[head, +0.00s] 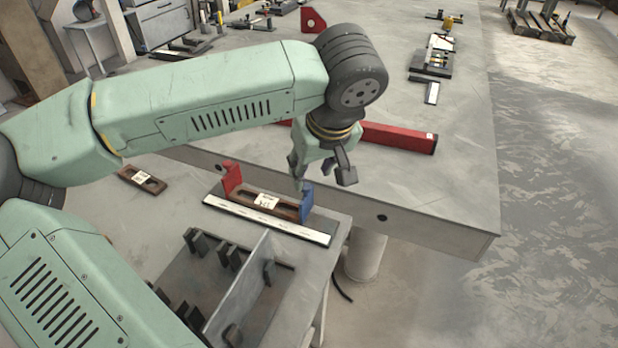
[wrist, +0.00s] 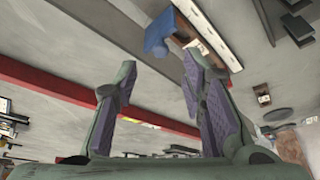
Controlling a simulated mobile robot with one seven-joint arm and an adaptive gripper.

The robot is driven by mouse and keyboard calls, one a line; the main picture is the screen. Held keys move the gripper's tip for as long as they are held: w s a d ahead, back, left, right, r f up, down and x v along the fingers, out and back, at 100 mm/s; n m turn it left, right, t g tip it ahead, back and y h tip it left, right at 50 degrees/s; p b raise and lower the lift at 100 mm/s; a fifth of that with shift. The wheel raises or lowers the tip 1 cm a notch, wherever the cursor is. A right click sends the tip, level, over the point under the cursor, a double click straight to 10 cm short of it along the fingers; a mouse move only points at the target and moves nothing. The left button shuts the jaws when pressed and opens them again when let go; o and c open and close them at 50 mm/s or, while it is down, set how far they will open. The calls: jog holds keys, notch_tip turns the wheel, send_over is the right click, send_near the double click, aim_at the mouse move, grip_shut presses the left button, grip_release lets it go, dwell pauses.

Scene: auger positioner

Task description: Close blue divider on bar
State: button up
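The blue divider (head: 306,203) stands at the right end of a brown slotted bar (head: 283,209) in the head view. A red divider (head: 231,178) stands at the bar's left end. My gripper (head: 309,181) is above the bar, near the blue divider; contact cannot be made out. In the wrist view the blue divider (wrist: 160,33) shows at the top, beyond the fingers. The purple-padded fingers of my gripper (wrist: 158,80) are spread apart, with nothing between them. The brown bar (wrist: 193,29) is partly cut off at the top.
A white-faced strip (head: 265,220) lies along the bar's near side. A metal fixture with a thin upright plate (head: 237,290) and dark blocks stands in front. A large table (head: 440,205) with a red beam (head: 398,137) lies behind. A loose brown slotted piece (head: 142,179) lies left.

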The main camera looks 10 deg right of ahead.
jog(key=v, duration=0.6)
jog(key=shift+s+r, duration=0.1)
dwell(0.3)
